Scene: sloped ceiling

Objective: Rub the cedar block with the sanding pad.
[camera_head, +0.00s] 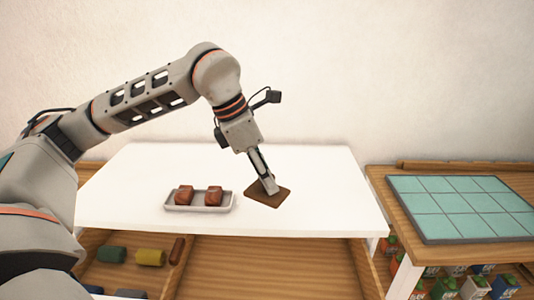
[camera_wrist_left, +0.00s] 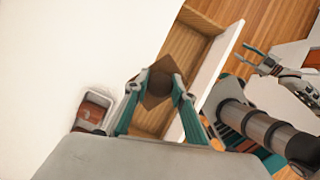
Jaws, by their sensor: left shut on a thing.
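My left gripper (camera_head: 268,186) is shut on a brown square pad (camera_head: 269,197), which looks like the sanding pad, right of the tray over the white table. In the left wrist view the pad (camera_wrist_left: 151,98) sits between the fingertips, with a dark rounded part on top between them. I cannot tell whether it touches the table. Two reddish-brown blocks (camera_head: 184,195) and (camera_head: 214,196) lie in a pale tray (camera_head: 199,209); I cannot tell which is cedar. In the left wrist view my right gripper (camera_wrist_left: 248,56) is open and empty, away to the right.
The white table (camera_head: 310,185) is clear right of the pad. Below its front edge is a wooden compartment (camera_head: 265,268), with green (camera_head: 112,255) and yellow (camera_head: 150,257) pieces at left. A teal tiled mat (camera_head: 462,207) lies on the right-hand table, above several cartons.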

